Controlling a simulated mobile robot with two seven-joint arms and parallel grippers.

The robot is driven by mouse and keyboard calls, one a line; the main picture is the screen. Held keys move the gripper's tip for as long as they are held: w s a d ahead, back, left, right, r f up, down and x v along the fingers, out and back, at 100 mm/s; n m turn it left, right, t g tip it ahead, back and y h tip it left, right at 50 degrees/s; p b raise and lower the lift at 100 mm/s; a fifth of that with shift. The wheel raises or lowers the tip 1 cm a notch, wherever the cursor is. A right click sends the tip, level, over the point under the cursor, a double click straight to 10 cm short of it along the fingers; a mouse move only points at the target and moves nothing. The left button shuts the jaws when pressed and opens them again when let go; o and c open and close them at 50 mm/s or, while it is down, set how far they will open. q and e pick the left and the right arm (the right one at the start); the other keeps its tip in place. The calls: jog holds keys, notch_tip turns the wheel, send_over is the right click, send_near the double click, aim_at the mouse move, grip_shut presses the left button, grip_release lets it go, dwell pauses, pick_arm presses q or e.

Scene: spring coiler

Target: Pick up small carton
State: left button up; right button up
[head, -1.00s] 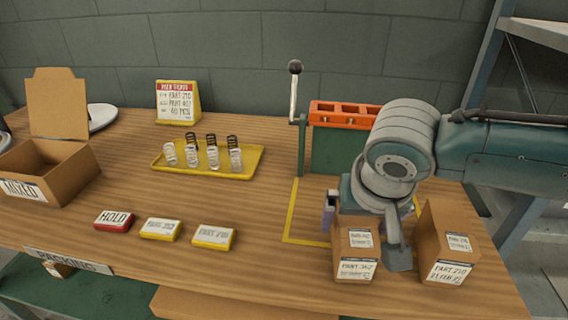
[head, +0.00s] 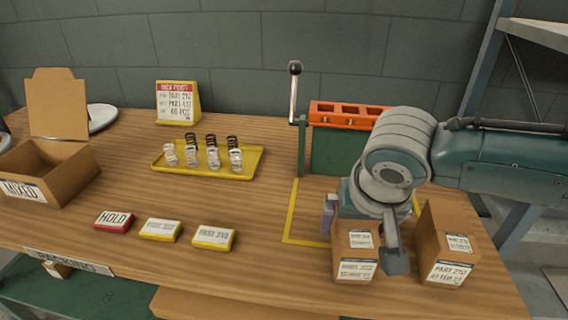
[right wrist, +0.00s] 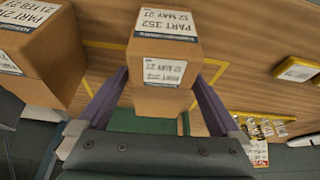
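Two small brown cartons stand at the right front of the table. The left one, the PART 352 carton (head: 354,262), also shows in the right wrist view (right wrist: 165,45). The PART 210 carton (head: 447,248) stands to its right and shows at the left of the wrist view (right wrist: 40,50). My right gripper (head: 361,225) is lowered over the PART 352 carton, one finger on each side. In the wrist view its fingers (right wrist: 161,75) lie close along the carton's sides; I cannot tell whether they press on it. The carton stands on the table. My left gripper is out of view.
A yellow tray (head: 163,167) with several springs, an open MIXED box (head: 72,180) and a red HOLD block (head: 113,220) are to the left. Two yellow blocks (head: 160,230) (head: 213,238) lie mid-front. A lever machine with an orange top (head: 345,115) stands behind the cartons.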

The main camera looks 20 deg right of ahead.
grip_shut()
dwell(0.7)
